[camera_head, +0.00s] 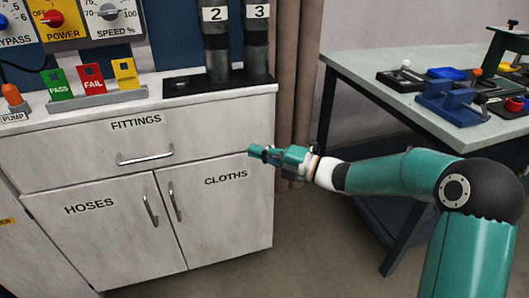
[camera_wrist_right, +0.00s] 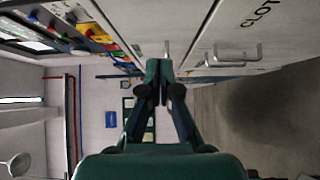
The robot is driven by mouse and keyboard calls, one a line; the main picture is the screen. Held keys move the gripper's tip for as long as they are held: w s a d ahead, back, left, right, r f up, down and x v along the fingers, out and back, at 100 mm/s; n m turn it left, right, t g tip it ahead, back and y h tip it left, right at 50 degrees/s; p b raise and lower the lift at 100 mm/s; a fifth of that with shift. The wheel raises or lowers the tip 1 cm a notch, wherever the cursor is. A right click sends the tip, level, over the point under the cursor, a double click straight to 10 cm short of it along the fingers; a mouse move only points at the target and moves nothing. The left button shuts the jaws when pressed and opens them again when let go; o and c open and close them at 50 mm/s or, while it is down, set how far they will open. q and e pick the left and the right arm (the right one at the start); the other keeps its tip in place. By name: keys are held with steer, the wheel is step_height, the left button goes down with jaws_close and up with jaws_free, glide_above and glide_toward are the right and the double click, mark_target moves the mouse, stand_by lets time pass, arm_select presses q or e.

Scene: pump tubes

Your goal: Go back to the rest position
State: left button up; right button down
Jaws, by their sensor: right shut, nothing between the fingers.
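My right gripper (camera_head: 258,152) is shut and empty, held in the air in front of the right end of the white cabinet (camera_head: 150,225). It points left in the head view, near the CLOTHS door and below the counter's edge. In the right wrist view the gripper's fingertips (camera_wrist_right: 162,68) are together with nothing between them. My right arm reaches in from the right side of the head view. My left gripper is in neither view.
The cabinet has a closed FITTINGS drawer (camera_head: 140,150) and closed HOSES and CLOTHS doors. Tubes 2 (camera_head: 217,45) and 3 (camera_head: 257,42) stand on the counter's black base. A table (camera_head: 400,105) with several fixtures stands at right. Open floor lies between cabinet and table.

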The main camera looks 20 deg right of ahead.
steer(key=s+a+f+m+g+h, duration=0.1)
steer(key=s+a+f+m+g, duration=0.2)
steer(key=f, duration=0.7)
steer(key=s+a+f+m+h, duration=0.25)
steer(key=a+f+m, duration=0.3)
steer(key=f, duration=0.45)
steer(key=s+a+f+m+g+h, duration=0.1)
steer(key=s+a+f+m+g, duration=0.25)
steer(key=f, duration=0.65)
steer(key=s+d+f+m+g+h, duration=0.1)
steer(key=s+f+m+g, duration=0.1)
steer(key=s+f+m, duration=0.4)
steer(key=s+f+m+g+h, duration=0.15)
steer(key=s+m, duration=0.25)
steer(key=s, duration=0.5)
steer(key=s+d+f+m+g+h, duration=0.1)
steer(key=s+f+m+g, duration=0.3)
steer(key=s, duration=0.3)
step_height(320, 180, up, 33)
steer(key=m+p, duration=0.1)
steer(key=p, duration=3.2)
steer(key=shift+w+a+r+m+t, duration=0.15)
steer(key=shift+a+r+m+t, duration=0.05)
steer(key=shift+a+m+t, duration=0.2)
